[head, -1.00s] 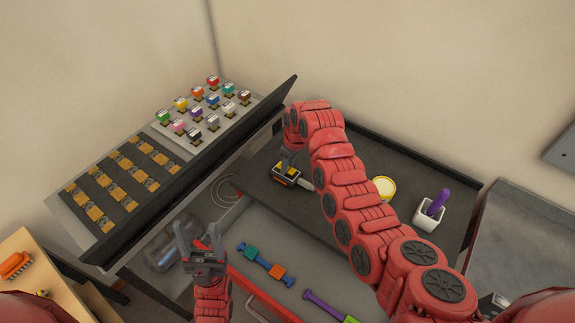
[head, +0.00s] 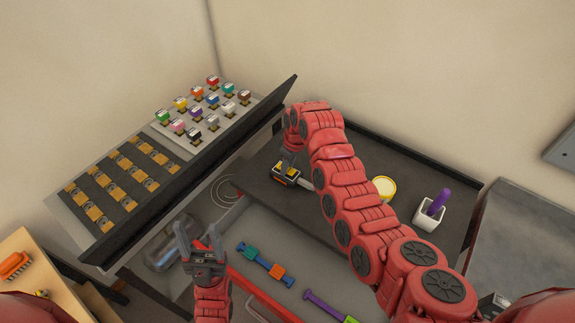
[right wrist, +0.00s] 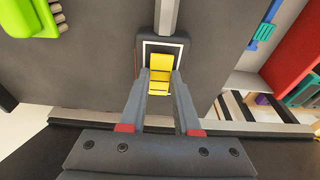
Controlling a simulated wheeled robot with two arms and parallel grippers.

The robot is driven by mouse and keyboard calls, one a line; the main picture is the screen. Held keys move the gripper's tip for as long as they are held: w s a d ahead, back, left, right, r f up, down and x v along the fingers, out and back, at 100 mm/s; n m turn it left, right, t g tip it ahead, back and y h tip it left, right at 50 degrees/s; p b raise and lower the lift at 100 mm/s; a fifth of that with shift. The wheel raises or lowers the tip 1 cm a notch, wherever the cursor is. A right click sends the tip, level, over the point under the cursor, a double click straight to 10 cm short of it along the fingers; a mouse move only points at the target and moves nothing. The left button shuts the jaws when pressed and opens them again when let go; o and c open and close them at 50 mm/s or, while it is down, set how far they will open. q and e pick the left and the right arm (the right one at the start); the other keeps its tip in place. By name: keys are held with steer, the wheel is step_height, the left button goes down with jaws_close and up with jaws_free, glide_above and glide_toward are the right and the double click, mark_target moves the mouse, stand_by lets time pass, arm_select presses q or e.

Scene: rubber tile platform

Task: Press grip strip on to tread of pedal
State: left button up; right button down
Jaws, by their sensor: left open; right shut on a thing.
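The pedal (right wrist: 148,48) is a black pad with a white outlined rectangle on top, at the end of a grey rod on the dark platform. It also shows in the head view (head: 276,179), partly hidden by my right gripper. The yellow grip strip (right wrist: 160,65) is between the fingertips of my right gripper (right wrist: 160,78), over the outlined tread. My right gripper is shut on it; I cannot tell whether the strip touches the tread. My left gripper (head: 199,238) is open and empty, left of the platform with its fingers up.
The dark platform (head: 345,215) also holds a yellow round pot (head: 384,188) and a white cup (head: 429,217) with a purple object. A tilted rack (head: 130,170) with coloured knobs stands at the left. A clear container (head: 168,250) lies near my left gripper.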

mark_target(290, 171)
steer(key=c, duration=0.5)
jaws_free()
steer(key=shift+c, duration=0.2)
steer(key=shift+r+b, duration=0.3)
steer(key=shift+r, duration=0.2)
steer(key=r, duration=0.1)
steer(key=r+b, duration=0.1)
steer(key=r, duration=0.1)
steer(key=d+r, duration=0.1)
steer(key=shift+s+r+b, duration=0.25)
steer(key=shift+r+b, duration=0.05)
steer(key=shift+b, duration=0.1)
step_height(290, 171, up, 12)
steer(key=s+d+p, duration=0.1)
steer(key=shift+s+d+f, duration=0.25)
steer(key=shift+d, duration=0.15)
